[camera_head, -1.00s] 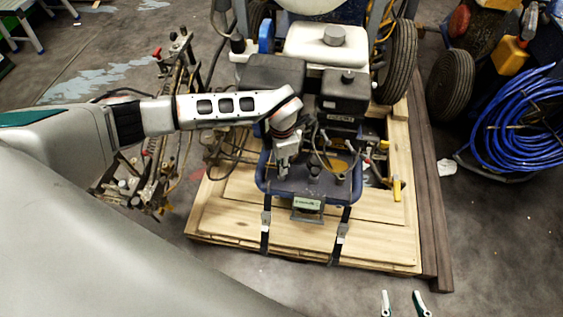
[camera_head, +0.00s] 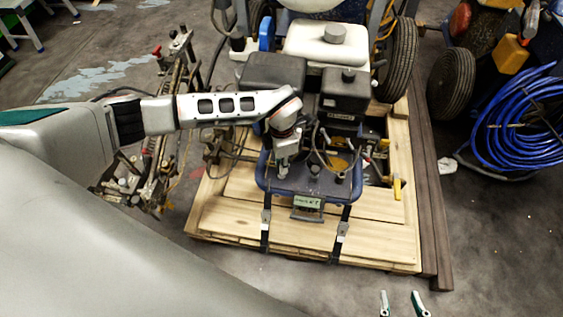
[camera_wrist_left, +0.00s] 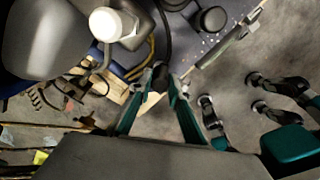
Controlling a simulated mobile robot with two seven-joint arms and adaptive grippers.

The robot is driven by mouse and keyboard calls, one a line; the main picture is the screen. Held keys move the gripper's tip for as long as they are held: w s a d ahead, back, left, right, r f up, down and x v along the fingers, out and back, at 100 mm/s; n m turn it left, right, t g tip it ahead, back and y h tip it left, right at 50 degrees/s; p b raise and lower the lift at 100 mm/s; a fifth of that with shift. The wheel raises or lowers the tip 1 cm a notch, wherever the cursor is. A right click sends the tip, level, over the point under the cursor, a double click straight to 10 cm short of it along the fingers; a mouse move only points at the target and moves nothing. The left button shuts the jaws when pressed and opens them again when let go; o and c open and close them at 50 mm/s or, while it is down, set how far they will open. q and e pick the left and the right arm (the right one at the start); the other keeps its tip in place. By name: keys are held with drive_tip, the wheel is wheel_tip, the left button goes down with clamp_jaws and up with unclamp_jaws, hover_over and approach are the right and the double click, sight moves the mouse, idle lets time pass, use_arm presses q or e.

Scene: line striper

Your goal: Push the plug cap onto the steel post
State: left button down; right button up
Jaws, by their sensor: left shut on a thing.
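My left gripper (camera_head: 281,174) is over the blue deck of the line striper, in front of the engine. In the left wrist view its two green-edged fingers (camera_wrist_left: 158,88) converge on a small dark piece, which looks like the black plug cap (camera_wrist_left: 160,74). A black cable runs up from it. The fingers hide much of the cap. I cannot make out the steel post for certain, nor whether the cap touches it. My right gripper (camera_head: 403,304) is at the bottom right of the head view, its white and green fingertips apart and nothing between them.
The blue striper deck (camera_head: 300,187) is strapped to a wooden pallet (camera_head: 225,222). Black knobs (camera_head: 340,178), levers and cables crowd the space right of my left gripper. A coiled blue hose (camera_head: 520,120) lies at the right. The floor in front of the pallet is clear.

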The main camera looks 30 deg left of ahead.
use_arm(q)
drive_tip(key=shift+f, duration=0.85)
drive_tip(key=c, duration=1.8)
unclamp_jaws()
